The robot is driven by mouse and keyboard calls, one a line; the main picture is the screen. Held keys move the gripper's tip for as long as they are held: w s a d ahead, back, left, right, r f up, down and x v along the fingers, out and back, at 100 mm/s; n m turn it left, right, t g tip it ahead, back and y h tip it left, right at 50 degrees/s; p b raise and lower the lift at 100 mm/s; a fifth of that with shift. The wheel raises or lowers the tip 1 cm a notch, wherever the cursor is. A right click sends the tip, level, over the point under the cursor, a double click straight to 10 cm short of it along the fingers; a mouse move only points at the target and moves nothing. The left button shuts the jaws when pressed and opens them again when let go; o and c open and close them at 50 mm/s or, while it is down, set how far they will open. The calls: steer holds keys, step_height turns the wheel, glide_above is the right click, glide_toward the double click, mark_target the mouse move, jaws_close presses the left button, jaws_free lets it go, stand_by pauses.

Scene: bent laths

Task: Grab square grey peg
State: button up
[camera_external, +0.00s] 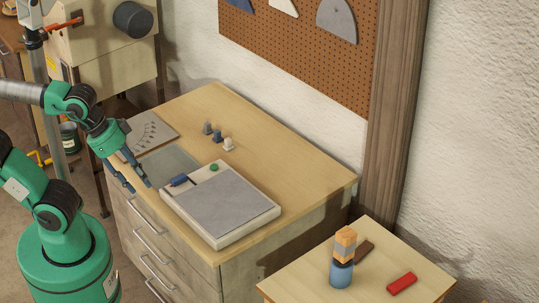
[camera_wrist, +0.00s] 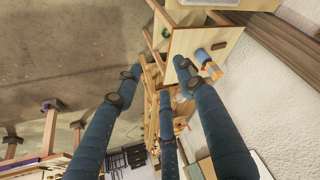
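Three small pegs on square-looking bases stand in a row at the back of the wooden workbench top (camera_external: 290,165). The left one is a dull grey peg (camera_external: 207,128), the middle one a blue peg (camera_external: 218,135), the right one a pale peg (camera_external: 228,144). They are too small to tell their cross-sections. My gripper (camera_external: 138,184) hangs at the bench's left front edge, left of and in front of the pegs and apart from them. Its blue fingers are spread with nothing between them, as the wrist view (camera_wrist: 157,68) also shows. I make out no pegs in the wrist view.
A pale tray with a grey panel (camera_external: 225,205), a blue item (camera_external: 179,181) and a green knob (camera_external: 214,168) lies on the bench. A board (camera_external: 150,132) lies behind my gripper. A side table (camera_external: 370,285) holds a blue cup (camera_external: 341,275) with stacked blocks and a red block (camera_external: 402,283).

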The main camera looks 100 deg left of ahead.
steer(key=w+a+r+n+g+y+p, duration=0.1)
steer(key=w+a+r+p, duration=0.15)
steer(key=w+a, duration=0.55)
steer(key=w+a+r+n+g+p, duration=0.1)
steer(key=w+a+r+n+p, duration=0.15)
steer(key=w+a, duration=0.5)
steer(key=w+a+f+n+g+p, duration=0.1)
steer(key=w+a+f, duration=0.15)
steer(key=a, duration=0.95)
steer(key=w+a+f+n+g+p, duration=0.15)
steer(key=w+a, duration=0.25)
steer(key=a, duration=0.8)
steer(key=s+a+f+p, duration=0.1)
steer(key=s+a+f, duration=0.15)
steer(key=a, duration=0.55)
steer(key=s+a+f+n+p, duration=0.1)
steer(key=a+f, duration=0.3)
steer(key=a, duration=0.3)
steer(key=s+a+f+p, duration=0.1)
steer(key=a+f, duration=0.3)
steer(key=a, duration=0.4)
steer(key=s+a+f+n+g+h+p, duration=0.1)
steer(key=s+a+f+n+p, duration=0.1)
steer(key=s+a+f, duration=1.1)
steer(key=a, duration=0.3)
steer(key=shift+f+p, duration=0.3)
steer(key=shift+f, duration=0.1)
steer(key=shift+s, duration=0.1)
